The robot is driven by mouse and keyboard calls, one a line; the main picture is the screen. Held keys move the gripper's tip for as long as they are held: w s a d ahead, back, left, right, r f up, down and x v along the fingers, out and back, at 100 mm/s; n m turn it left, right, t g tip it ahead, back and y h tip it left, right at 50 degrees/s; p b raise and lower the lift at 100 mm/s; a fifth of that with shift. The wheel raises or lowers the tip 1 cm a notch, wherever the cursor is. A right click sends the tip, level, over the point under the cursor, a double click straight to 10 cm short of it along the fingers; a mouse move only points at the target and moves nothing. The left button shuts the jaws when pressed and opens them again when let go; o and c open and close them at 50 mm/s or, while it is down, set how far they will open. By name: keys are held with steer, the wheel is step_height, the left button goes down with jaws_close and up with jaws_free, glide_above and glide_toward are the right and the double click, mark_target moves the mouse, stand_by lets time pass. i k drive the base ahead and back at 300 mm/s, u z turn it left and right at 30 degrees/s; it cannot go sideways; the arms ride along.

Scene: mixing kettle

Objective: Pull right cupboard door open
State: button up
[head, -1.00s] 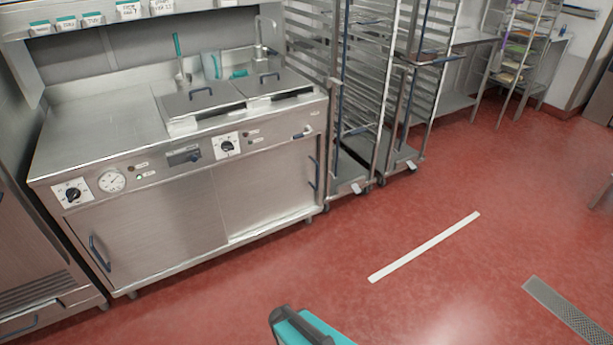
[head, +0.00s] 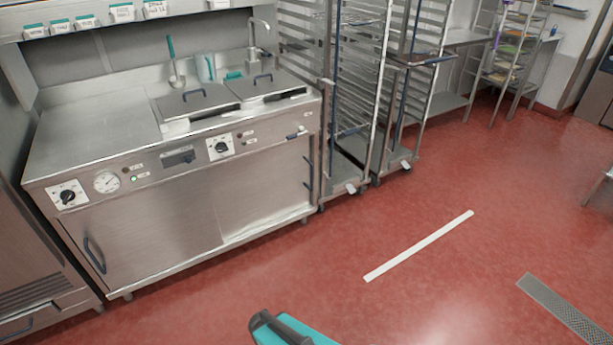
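The right cupboard door (head: 262,193) is a flat steel panel on the front of the kettle unit, below the control strip. It looks shut, flush with the left cupboard door (head: 150,235). A dark blue upright handle (head: 308,172) is at its right edge. The left door has a similar handle (head: 95,254) at its left edge. My gripper is out of view. Only a teal and dark grey part of my own body shows at the bottom edge, well apart from the doors.
Wheeled steel rack trolleys (head: 352,150) stand close to the right of the unit, near the right door's handle. The red floor (head: 330,240) in front is clear, with a white strip (head: 420,246) and a drain grate (head: 565,308). Lidded kettle wells (head: 200,98) are on top.

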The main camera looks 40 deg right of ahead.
mark_target(248, 193)
steer(key=z, duration=0.05)
steer(key=i, duration=1)
steer(key=u, duration=0.05)
